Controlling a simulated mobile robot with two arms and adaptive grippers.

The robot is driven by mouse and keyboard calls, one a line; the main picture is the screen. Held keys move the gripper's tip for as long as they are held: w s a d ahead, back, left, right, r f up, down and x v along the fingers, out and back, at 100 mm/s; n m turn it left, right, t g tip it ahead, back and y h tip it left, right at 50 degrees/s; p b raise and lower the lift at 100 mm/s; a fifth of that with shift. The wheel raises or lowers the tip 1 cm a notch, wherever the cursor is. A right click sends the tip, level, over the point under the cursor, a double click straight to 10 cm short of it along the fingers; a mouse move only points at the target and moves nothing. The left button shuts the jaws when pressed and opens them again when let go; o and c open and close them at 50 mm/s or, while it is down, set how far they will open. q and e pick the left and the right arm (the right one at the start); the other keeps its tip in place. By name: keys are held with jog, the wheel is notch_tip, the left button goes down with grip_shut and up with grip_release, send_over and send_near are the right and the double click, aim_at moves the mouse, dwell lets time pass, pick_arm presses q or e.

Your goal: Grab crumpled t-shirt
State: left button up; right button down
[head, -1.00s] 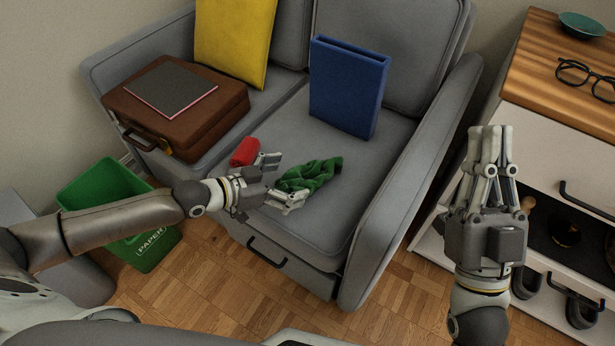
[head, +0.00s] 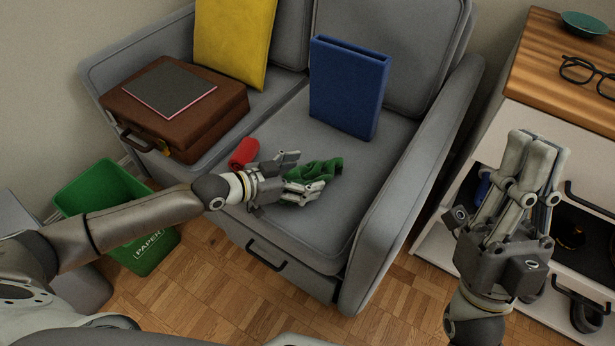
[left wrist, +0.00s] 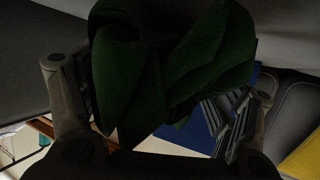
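The crumpled t-shirt (head: 318,170) is a dark green bundle on the grey sofa's right seat. It also fills the upper middle of the left wrist view (left wrist: 165,65). My left gripper (head: 304,172) is open at the shirt's left end, with its fingers spread on either side of the cloth. The left wrist view shows the two fingers wide apart with cloth between them; whether they touch it I cannot tell. My right gripper (head: 540,145) is raised in front of the drawer unit, away from the shirt. Its fingers look close together and nothing shows in them.
A red rolled item (head: 243,152) lies just left of my left gripper. A blue binder (head: 346,88) stands behind the shirt. A brown briefcase (head: 205,115), yellow cushion (head: 233,40), and sofa armrest (head: 425,150) surround the seat. A green paper bin (head: 85,195) is below left.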

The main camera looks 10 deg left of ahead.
pick_arm(q)
jog(key=c, duration=0.7)
jog(key=shift+r, duration=0.1)
